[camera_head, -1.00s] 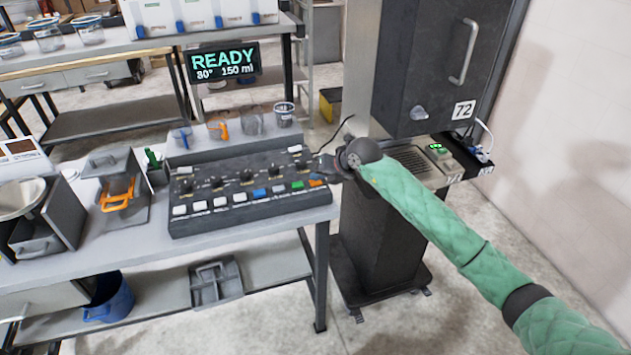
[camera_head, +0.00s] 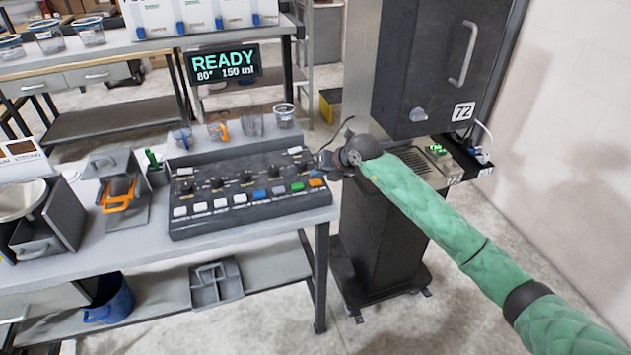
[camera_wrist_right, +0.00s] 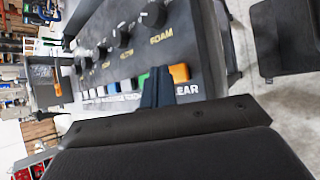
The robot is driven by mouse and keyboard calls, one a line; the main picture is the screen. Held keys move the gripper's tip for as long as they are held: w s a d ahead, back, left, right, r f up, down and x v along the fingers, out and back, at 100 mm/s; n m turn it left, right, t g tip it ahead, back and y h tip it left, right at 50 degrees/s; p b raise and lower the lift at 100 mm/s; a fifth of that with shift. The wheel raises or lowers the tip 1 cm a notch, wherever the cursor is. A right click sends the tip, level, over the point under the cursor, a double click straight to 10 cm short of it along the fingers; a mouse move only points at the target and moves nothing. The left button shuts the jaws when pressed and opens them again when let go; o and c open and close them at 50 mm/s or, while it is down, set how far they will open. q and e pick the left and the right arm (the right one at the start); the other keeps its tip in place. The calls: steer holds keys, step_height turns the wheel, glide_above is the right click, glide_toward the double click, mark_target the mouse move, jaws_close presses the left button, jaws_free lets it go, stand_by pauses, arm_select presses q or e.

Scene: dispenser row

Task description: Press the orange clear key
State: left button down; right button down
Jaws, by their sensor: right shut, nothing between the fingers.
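The orange clear key (camera_head: 317,183) is the rightmost key in the front row of the dark control panel (camera_head: 250,212). In the right wrist view the orange key (camera_wrist_right: 180,73) shows just right of the fingertips, above the partly hidden label ending "EAR". My right gripper (camera_head: 324,160) is shut and empty, at the panel's right end, just behind the orange key in the head picture. In the right wrist view its dark fingers (camera_wrist_right: 157,84) cover the space between the green key (camera_wrist_right: 143,80) and the orange key. I cannot tell whether they touch the panel. My left gripper is out of view.
Blue, grey and white keys line the front row, with knobs (camera_head: 247,177) behind. A READY display (camera_head: 223,63) stands behind the panel. Clear cups (camera_head: 284,113) stand behind it. The dispenser cabinet (camera_head: 420,75) is at right.

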mark_target(319, 183)
steer(key=shift+r, duration=0.1)
steer(key=shift+r+p, duration=0.75)
steer(key=shift+r, duration=1.65)
